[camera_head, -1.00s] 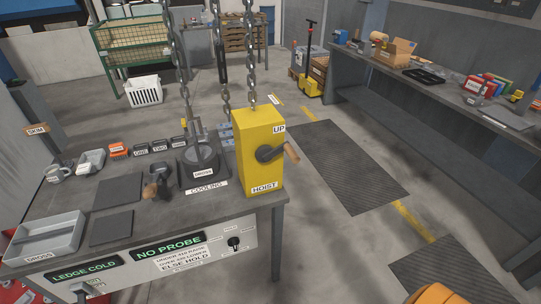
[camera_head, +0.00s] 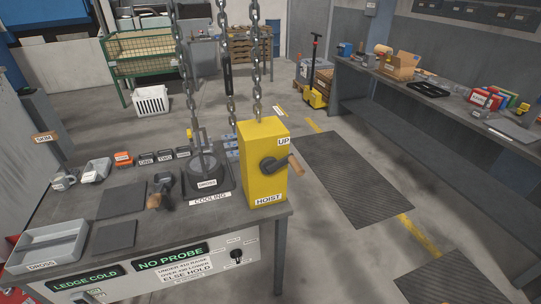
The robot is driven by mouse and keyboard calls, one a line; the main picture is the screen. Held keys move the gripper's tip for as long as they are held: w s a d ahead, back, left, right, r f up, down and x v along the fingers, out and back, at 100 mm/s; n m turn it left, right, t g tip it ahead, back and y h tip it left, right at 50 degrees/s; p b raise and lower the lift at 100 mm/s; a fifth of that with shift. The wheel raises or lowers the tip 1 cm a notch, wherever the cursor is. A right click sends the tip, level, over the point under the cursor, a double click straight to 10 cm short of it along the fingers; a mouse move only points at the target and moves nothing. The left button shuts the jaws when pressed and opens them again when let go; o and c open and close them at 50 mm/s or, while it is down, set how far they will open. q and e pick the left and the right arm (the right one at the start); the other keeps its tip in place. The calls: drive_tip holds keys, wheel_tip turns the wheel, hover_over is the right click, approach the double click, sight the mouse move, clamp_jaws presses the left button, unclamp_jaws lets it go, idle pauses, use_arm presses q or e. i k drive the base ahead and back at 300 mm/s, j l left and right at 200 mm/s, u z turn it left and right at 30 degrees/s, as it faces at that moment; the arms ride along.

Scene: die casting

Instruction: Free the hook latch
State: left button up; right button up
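Chains hang from above over the bench; one chain (camera_head: 256,60) runs down to the yellow hoist box (camera_head: 262,150), which has a crank with a wooden handle (camera_head: 296,164) and the label UP. Another chain (camera_head: 183,60) hangs above the dark pot (camera_head: 205,168) on the cooling stand, where a grey upright fitting (camera_head: 197,135) rises from the pot. A dark slim link (camera_head: 227,73) hangs between the chains. I cannot clearly make out a hook latch at this size. Neither of my grippers is in view.
The bench front reads LEDGE COLD (camera_head: 87,278) and NO PROBE (camera_head: 171,257). A grey dross tray (camera_head: 50,244), dark plates (camera_head: 116,233) and a wooden-handled tool (camera_head: 161,191) lie on the bench. Floor mats (camera_head: 350,180) and open floor are at right, beside a long cluttered bench (camera_head: 440,103).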

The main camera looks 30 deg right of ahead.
sight(188, 134)
drive_tip(key=i+j+z, duration=0.15)
drive_tip(key=j+z, duration=0.3)
drive_tip(key=j, duration=0.15)
drive_tip(key=j+z, duration=0.45)
drive_tip(key=j, duration=0.15)
drive_tip(key=i, duration=0.05)
